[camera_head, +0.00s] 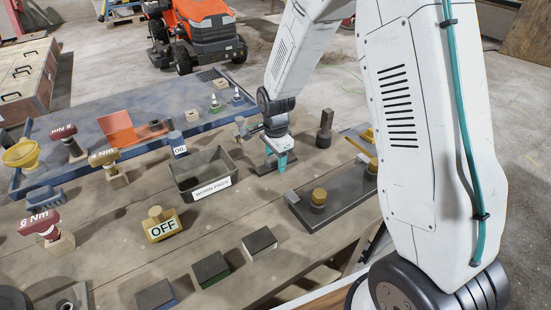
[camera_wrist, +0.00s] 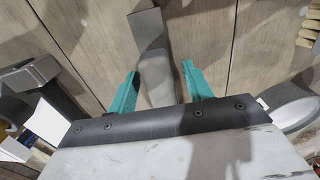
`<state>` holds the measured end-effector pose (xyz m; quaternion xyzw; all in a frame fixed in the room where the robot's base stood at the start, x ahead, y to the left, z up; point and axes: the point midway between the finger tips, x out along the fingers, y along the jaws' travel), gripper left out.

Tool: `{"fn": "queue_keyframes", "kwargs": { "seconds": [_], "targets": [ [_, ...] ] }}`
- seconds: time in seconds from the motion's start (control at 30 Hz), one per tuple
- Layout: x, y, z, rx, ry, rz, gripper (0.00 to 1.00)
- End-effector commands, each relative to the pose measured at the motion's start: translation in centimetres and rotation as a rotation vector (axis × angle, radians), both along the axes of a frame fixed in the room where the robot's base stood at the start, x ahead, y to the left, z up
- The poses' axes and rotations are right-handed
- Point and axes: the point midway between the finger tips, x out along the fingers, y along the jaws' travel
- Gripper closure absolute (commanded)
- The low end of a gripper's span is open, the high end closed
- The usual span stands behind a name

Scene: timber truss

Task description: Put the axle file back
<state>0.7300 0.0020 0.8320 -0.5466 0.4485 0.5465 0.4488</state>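A long, flat grey piece, which may be the axle file (camera_wrist: 148,38), lies on the wooden bench in the wrist view. It runs from the top edge down between the two teal fingers of my gripper (camera_wrist: 160,88), with visible gaps beside it. Its lower end is wider and paler. In the head view my gripper (camera_head: 278,160) is low over the bench, right of the grey bin; the piece under it is mostly hidden there. The fingers are apart and not closed on anything. I cannot tell the piece's resting place.
The grey WORN PADS bin (camera_head: 184,181) stands left of my gripper. A dark plate with a yellowish knob (camera_head: 320,197) lies to the right, and an upright tool (camera_head: 325,130) stands behind it. A yellow OFF block (camera_head: 162,226) and dark pads (camera_head: 211,269) are nearer.

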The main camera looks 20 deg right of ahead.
Motion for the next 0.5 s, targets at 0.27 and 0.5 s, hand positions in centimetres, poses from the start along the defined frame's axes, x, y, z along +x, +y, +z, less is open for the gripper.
{"fn": "queue_keyframes", "kwargs": {
  "seconds": [0.27,0.5],
  "targets": [
    [0.0,0.0,0.5,0.0,-0.002,0.0,0.5],
    [0.1,0.0,4.8,0.0,-0.005,0.0,0.5]
  ]
}}
